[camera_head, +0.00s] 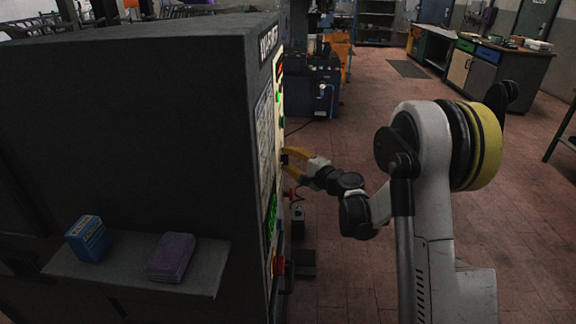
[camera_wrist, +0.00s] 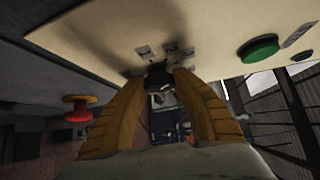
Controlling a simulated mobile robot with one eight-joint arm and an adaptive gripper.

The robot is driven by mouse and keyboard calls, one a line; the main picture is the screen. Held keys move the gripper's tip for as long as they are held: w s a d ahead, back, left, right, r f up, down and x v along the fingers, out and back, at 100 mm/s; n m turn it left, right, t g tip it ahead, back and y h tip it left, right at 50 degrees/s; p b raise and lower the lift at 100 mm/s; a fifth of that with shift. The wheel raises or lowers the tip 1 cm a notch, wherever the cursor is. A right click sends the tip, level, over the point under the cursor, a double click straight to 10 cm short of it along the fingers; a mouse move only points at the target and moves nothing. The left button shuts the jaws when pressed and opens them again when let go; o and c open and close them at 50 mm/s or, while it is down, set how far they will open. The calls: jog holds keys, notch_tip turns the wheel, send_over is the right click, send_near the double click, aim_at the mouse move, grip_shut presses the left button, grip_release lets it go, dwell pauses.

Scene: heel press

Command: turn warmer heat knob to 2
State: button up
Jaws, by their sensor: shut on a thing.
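The warmer is the large dark machine (camera_head: 130,120), with its pale control panel seen edge-on in the head view. The same panel (camera_wrist: 110,25) fills the upper part of the wrist view. A dark knob (camera_wrist: 158,75) sticks out of the panel, with small label plates around it; its setting cannot be read. My gripper (camera_wrist: 160,78) has its two yellow fingers closed on this knob. In the head view my gripper (camera_head: 286,158) reaches the panel from the right. The knob there is mostly hidden between the fingertips.
A green button (camera_wrist: 259,48) sits right of the knob in the wrist view. A red knob-shaped control (camera_wrist: 78,108) is at left. Open floor (camera_head: 345,130) lies beyond my arm.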

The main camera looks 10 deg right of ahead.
jog(key=shift+n+t+y+b, duration=0.3)
jog(key=shift+n+t+b, duration=0.15)
jog(key=shift+n+t, duration=0.2)
jog(key=o, duration=1.2)
jog(key=shift+a, duration=0.1)
jog(key=v, duration=1.2)
jog(key=shift+f, duration=0.1)
